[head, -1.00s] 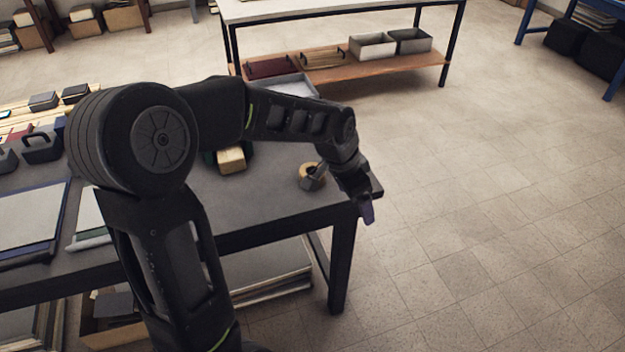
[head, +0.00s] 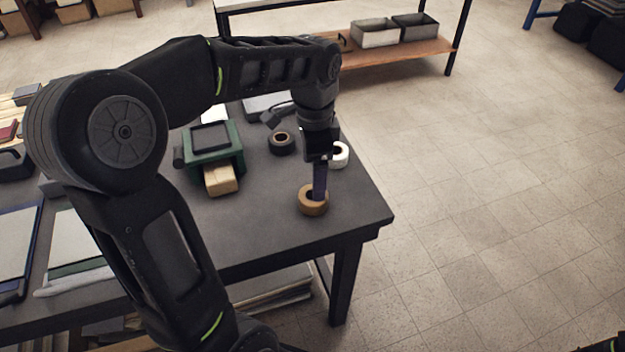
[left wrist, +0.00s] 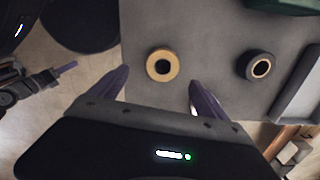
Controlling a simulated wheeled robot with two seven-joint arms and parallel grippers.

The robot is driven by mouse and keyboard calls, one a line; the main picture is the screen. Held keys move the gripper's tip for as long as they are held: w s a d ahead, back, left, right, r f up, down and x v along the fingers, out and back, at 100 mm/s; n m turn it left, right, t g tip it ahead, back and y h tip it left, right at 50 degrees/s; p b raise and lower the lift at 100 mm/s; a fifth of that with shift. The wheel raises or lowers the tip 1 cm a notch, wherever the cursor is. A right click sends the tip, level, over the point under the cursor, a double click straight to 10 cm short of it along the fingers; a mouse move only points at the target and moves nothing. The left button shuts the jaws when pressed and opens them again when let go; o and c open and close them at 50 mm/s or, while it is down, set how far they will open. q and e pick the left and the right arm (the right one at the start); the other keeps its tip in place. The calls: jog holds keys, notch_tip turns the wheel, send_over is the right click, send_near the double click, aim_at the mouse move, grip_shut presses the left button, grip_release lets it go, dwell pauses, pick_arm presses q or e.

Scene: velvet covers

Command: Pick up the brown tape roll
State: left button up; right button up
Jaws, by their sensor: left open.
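The brown tape roll (head: 306,207) lies flat on the dark table near its front right corner. My left gripper (head: 320,190) points down at it, and a purple finger covers part of the roll in the head view. In the left wrist view the roll (left wrist: 150,66) shows whole, just beyond the two spread fingertips of my left gripper (left wrist: 156,84). The gripper is open with nothing between its fingers; touching is not visible. My right gripper (left wrist: 66,67) shows small at the left of that view, and its opening is not clear.
A black tape roll (head: 281,144) and a white tape roll (head: 342,153) lie farther back. A green device (head: 228,137) with a tan block (head: 220,179) stands to the left. The table (head: 262,222) is bare around the brown roll, with its edge close by.

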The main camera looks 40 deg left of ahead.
pick_arm(q)
jog(key=shift+w+a, duration=0.1)
jog(key=shift+w, duration=0.1)
jog(key=shift+s+r, duration=0.1)
jog(key=shift+s, duration=0.05)
jog(key=shift+f, duration=1.3)
jog(key=shift+a+f, duration=0.1)
jog(key=shift+f, duration=2.55)
jog(key=shift+c, duration=0.6)
jog(key=c, duration=1.4)
